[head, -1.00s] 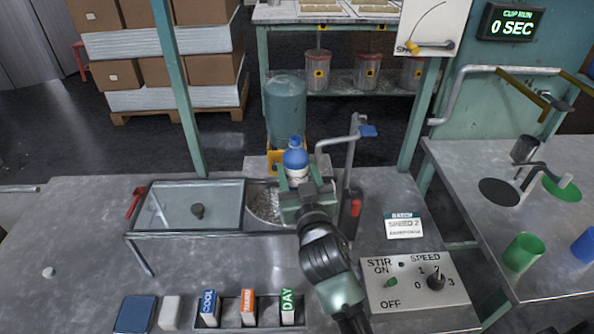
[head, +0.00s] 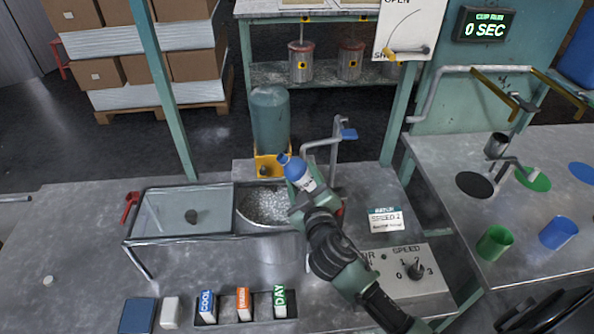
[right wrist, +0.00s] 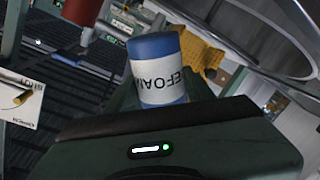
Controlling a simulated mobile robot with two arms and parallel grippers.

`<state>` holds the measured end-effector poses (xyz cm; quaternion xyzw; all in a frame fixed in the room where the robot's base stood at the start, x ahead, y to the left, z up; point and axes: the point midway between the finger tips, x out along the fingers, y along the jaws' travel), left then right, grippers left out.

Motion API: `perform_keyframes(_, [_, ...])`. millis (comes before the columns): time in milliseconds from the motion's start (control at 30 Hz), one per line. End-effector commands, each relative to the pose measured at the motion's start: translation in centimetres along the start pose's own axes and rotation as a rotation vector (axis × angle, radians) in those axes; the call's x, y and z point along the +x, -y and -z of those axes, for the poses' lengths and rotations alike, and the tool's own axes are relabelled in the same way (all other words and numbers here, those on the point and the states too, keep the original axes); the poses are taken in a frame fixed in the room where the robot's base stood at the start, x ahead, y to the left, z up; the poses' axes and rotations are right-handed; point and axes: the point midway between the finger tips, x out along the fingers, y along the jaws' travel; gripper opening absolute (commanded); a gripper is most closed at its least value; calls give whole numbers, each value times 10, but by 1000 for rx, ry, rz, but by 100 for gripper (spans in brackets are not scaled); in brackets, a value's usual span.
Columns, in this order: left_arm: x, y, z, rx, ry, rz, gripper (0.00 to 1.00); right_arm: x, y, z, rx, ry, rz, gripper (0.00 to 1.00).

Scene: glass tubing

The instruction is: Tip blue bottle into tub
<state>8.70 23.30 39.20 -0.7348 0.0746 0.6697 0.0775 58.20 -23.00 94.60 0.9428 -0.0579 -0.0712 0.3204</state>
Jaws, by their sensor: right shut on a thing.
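The blue bottle (head: 296,172) has a white label and is tilted, its top leaning left toward the tub. My right gripper (head: 303,190) is shut on it and holds it at the right end of the tub. In the right wrist view the bottle (right wrist: 157,72) stands between the jaws (right wrist: 165,105), with "EFOAM" readable on its label. The tub (head: 263,205) is a metal basin with grey, speckled contents, open at its right part. A clear lid (head: 180,210) with a dark knob covers its left part. My left gripper is not in view.
A teal tank (head: 270,118) on a yellow base is behind the tub. A control box (head: 405,275) and labelled blocks (head: 243,304) sit in front. The bench's left front is mostly clear.

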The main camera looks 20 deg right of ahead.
Motion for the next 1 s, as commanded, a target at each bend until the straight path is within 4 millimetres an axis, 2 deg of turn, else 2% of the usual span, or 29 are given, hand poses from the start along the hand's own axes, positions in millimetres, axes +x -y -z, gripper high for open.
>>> perform_keyframes(33, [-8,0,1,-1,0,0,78,0,-3,0,-45,6,2,6])
perform_keyframes(233, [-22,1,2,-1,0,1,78,-1,-7,-10,-211,32,1,6])
perform_keyframes(667, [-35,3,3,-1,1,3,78,1,2,-41,-661,105,1,6])
perform_keyframes(867, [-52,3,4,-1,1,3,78,2,11,-45,-1011,159,1,6])
perform_keyframes(1000, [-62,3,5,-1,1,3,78,2,8,-38,-1075,170,0,6])
